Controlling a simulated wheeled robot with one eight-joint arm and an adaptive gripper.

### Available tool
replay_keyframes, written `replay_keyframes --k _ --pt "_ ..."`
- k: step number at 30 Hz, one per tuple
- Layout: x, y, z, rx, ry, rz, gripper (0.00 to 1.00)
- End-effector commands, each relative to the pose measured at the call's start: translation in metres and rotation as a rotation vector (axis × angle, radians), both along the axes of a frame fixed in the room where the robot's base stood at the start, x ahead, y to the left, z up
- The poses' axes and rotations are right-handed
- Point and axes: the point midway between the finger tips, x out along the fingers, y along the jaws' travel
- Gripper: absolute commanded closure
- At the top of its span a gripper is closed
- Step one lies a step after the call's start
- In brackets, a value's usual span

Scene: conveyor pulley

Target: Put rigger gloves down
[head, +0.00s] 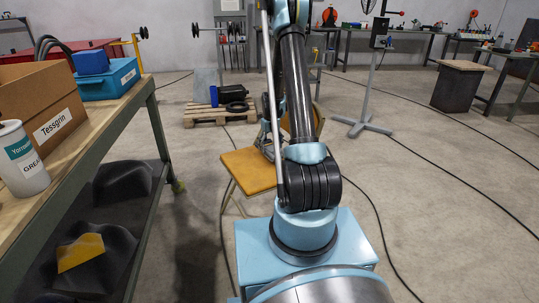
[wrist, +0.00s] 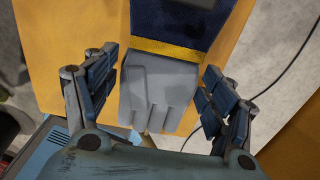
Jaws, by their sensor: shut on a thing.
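The rigger gloves (wrist: 158,90) show in the wrist view, with grey fingers, a yellow band and a dark blue cuff at the top. My gripper (wrist: 160,66) is shut on them, with one dark jointed finger on each side. Behind them is a flat yellow-orange surface (wrist: 60,30). I cannot tell whether the gloves touch it.
A workbench (head: 112,120) on the left bears a cardboard box (head: 40,108), a blue bin (head: 108,80) and a white tub (head: 22,160). A pallet (head: 215,114) stands behind. Black cables (head: 450,145) cross the open floor on the right.

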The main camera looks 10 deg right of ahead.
Motion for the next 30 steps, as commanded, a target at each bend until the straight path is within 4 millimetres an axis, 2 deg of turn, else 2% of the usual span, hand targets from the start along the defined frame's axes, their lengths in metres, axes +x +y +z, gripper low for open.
replay_keyframes --k 4,12,23,24,27,30 --pt "0.000 0.001 -0.009 0.000 0.000 0.002 0.54" --pt "0.000 0.002 -0.039 0.000 0.000 0.003 0.54" --pt "0.000 0.002 -0.043 0.000 0.000 0.004 0.54" --pt "0.000 0.002 -0.043 0.000 0.000 0.004 0.21" --pt "0.000 0.003 -0.043 0.000 0.000 0.004 0.04" --pt "0.000 0.003 -0.043 0.000 0.000 0.004 0.04"
